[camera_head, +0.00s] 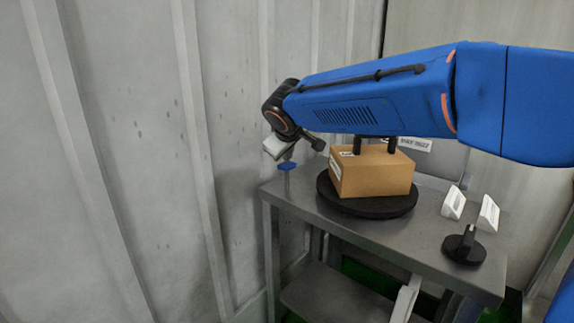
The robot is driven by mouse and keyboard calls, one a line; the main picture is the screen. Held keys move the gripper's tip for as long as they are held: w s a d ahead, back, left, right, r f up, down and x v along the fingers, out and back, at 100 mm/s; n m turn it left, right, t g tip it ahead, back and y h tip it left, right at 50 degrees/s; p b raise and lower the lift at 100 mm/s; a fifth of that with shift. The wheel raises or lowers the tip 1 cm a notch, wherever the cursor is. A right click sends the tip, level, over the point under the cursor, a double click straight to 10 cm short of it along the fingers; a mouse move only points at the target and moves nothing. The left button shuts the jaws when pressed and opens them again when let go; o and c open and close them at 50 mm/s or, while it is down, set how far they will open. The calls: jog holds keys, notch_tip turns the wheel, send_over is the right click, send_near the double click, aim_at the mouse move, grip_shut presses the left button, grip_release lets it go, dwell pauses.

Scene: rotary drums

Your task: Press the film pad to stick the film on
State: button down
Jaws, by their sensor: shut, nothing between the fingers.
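My blue arm reaches in from the right across the upper picture. At its black wrist end is my gripper (278,148), small and pale, over the table's left back corner. It is shut and empty, and its fingertips are hard to make out. Just below it is a small blue piece (287,166) on a thin upright; I cannot tell whether this is the film pad or whether my gripper touches it. A brown box (378,176) with white labels sits on a round black turntable (345,205). My arm hides the area behind the box; no film can be made out.
The grey metal table (315,221) has a lower shelf (325,294). Two white labelled blocks (453,203) (488,214) and a black knob (464,245) on a round base stand at its right. A ribbed grey wall (130,150) is close at the left.

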aim_at(287, 166)
jog(key=shift+f, duration=1.15)
dwell(1.3)
jog(key=shift+r, duration=1.6)
jog(key=shift+r, duration=0.15)
jog(key=shift+r, duration=2.35)
jog(key=shift+s, duration=0.1)
